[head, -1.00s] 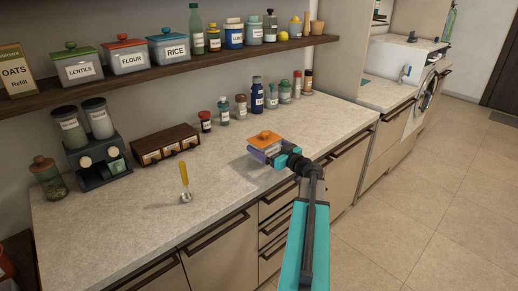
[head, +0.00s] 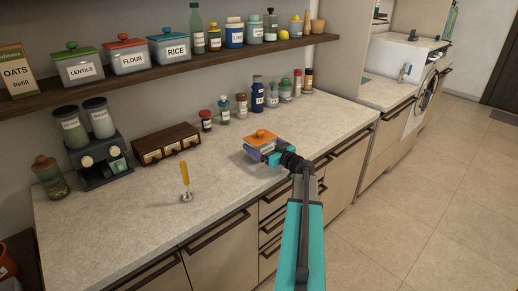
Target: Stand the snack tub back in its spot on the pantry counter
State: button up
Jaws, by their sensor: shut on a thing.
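The snack tub (head: 261,141) is a small tub with an orange lid and knob and a purple-blue lower part. It is at the front middle of the pantry counter (head: 110,230), in the head view. My gripper (head: 274,158) is shut on the tub from its front right side. The tub looks roughly upright. My gripper and wrist hide part of its lower right side, and I cannot tell whether its base touches the counter.
Several bottles and jars (head: 257,94) stand along the counter's back. A loaded shelf (head: 150,74) overhangs the back. Counter around the tub is clear.

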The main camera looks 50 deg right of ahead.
jog(key=shift+f, duration=1)
jog(key=shift+f, duration=0.1)
jog(key=o, duration=0.8)
jog(key=shift+s, duration=0.1)
jog(key=s, duration=0.4)
jog(key=s+b, duration=0.1)
jog(key=s, duration=0.3)
jog(key=s+a, duration=0.1)
jog(key=s, duration=0.2)
jog(key=shift+s+b, duration=0.4)
jog(key=shift+s, duration=0.1)
